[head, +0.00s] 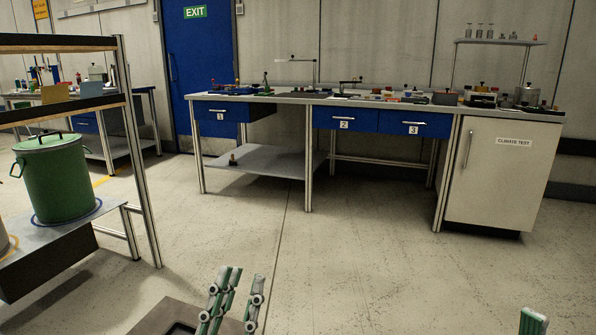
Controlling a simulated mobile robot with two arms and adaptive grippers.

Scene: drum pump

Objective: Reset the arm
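My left gripper (246,275) shows at the bottom of the head view, left of the middle. Its two green and grey fingers point up with a gap between them, and nothing is seen in the gap. It is over the floor, apart from the shelf and the workbench. Only a small green and grey piece of my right gripper (533,322) shows at the bottom right edge. Its fingers are mostly out of the picture, so its opening cannot be told.
A shelf rack (138,160) at the left bears a green lidded drum (62,182). A long workbench (293,97) with blue drawers and a white cabinet (505,178) stands at the back, covered with small items. A blue door (199,60) is behind. The middle floor is clear.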

